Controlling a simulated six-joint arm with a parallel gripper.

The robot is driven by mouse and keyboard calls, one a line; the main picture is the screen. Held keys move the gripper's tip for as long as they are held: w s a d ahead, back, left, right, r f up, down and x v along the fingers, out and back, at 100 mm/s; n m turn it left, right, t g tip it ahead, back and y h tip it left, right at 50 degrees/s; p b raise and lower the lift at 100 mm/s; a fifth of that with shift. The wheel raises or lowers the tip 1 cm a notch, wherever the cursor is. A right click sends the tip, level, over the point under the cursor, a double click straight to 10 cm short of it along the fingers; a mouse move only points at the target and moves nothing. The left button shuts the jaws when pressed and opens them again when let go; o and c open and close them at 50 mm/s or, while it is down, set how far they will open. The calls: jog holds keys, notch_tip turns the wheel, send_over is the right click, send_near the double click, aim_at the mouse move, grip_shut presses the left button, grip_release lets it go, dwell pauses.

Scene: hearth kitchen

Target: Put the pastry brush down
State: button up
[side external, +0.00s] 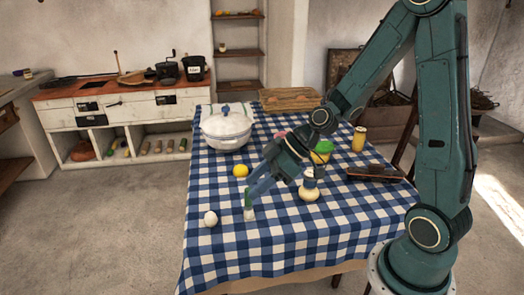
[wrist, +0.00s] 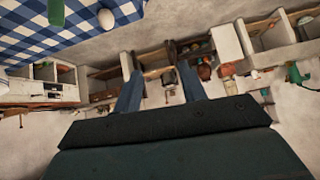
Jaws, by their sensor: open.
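My gripper (side external: 256,190) is low over the front left part of the checked table. Its blue fingers are apart, and the wrist view shows nothing between them (wrist: 158,78). A small thing with a green upper part and a pale lower end (side external: 248,213) stands on the cloth right by the fingertips; it looks like the pastry brush, but it is too small to be sure. I cannot tell whether a finger touches it. A green piece also shows at the upper left of the wrist view (wrist: 56,12).
A white egg (side external: 210,218) lies left of the gripper and a yellow lemon (side external: 241,171) behind it. A white lidded pot (side external: 226,130) stands farther back. A round-bottomed bottle (side external: 309,189) and a green-topped thing (side external: 322,152) stand to the right. The front cloth (side external: 290,240) is clear.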

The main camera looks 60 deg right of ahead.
jog(key=s+d+r+m+h, duration=0.1)
jog(key=s+r+m+h, duration=0.2)
jog(key=s+r, duration=0.3)
jog(key=s+d+r+m+h, duration=0.2)
jog(key=s+r+m, duration=0.3)
jog(key=s, duration=0.7)
notch_tip(320, 180, up, 2)
jog(key=shift+d+r+g+h, duration=0.15)
jog(key=shift+g+h, duration=0.25)
jog(key=shift+h, duration=0.4)
jog(key=shift+o, duration=0.2)
